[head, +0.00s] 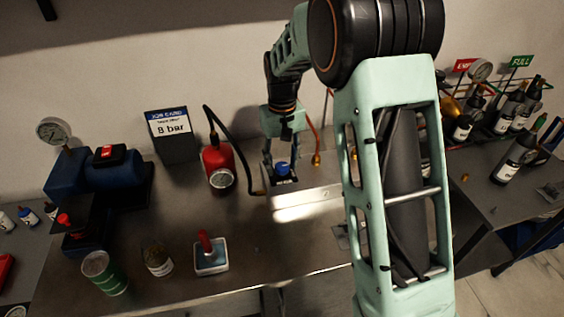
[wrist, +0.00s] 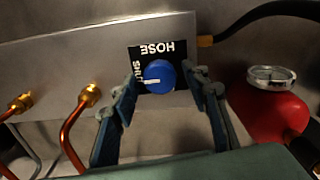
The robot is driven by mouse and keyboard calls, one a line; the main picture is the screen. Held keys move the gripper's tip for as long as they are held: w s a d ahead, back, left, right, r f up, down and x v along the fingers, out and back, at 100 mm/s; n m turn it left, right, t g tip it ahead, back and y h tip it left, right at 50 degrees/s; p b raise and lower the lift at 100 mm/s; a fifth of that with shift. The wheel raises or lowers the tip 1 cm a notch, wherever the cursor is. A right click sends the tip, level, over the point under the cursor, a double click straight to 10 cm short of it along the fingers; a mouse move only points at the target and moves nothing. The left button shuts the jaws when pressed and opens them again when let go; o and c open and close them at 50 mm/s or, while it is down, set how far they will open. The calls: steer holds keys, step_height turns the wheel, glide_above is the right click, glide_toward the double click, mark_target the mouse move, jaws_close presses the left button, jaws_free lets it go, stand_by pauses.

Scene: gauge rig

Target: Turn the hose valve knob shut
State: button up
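The hose valve knob is a round blue knob (wrist: 159,76) on a black label plate marked HOSE, with SHUT partly hidden at its left, in the wrist view. A white line on the knob points left in that view, just below the SHUT lettering. My gripper (wrist: 161,82) is open, with one finger on each side of the knob. I cannot tell whether either finger touches it. In the head view the knob (head: 283,169) shows on top of the metal manifold box (head: 310,198), below my gripper (head: 281,160).
A red cylinder with a gauge (head: 219,168) and a black hose (head: 238,151) stand left of the box. Copper pipes with brass fittings (wrist: 88,95) leave the box's other side. A blue compressor (head: 115,180) is farther left. Several bottles stand at right.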

mark_target(282, 166)
step_height(282, 166, up, 12)
stand_by(0.7)
